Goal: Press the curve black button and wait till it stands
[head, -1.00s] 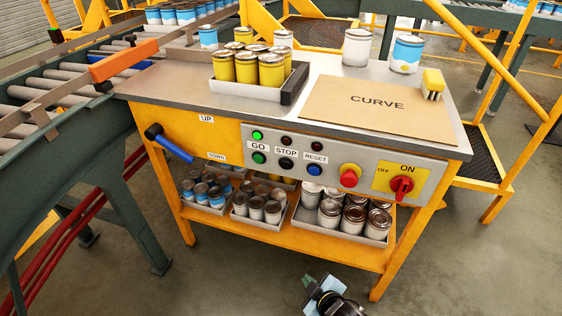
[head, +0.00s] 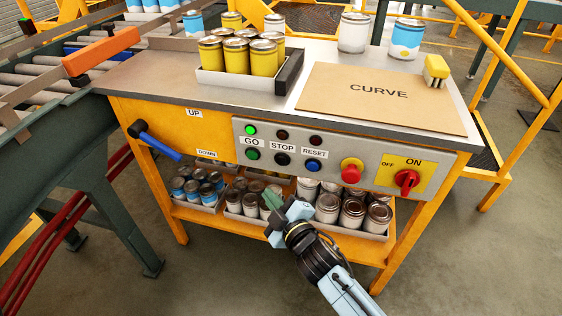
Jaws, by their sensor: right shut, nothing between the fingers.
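The control panel (head: 335,172) is on the front of the yellow bench marked CURVE. Its black button (head: 283,160) sits below the STOP label (head: 283,147), between the green GO button (head: 252,154) and the blue RESET button (head: 313,165). The lamp (head: 250,130) above GO is lit green; the lamps above STOP and RESET are dark. My right gripper (head: 272,198) is shut and empty, below the black button and apart from it, in front of the lower shelf. My left gripper is not in view.
A red mushroom button (head: 352,170) and red ON/OFF switch (head: 406,180) are to the right on the panel. A blue-handled lever (head: 160,146) sticks out at the left. Cans (head: 352,213) in trays fill the lower shelf. Floor in front is clear.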

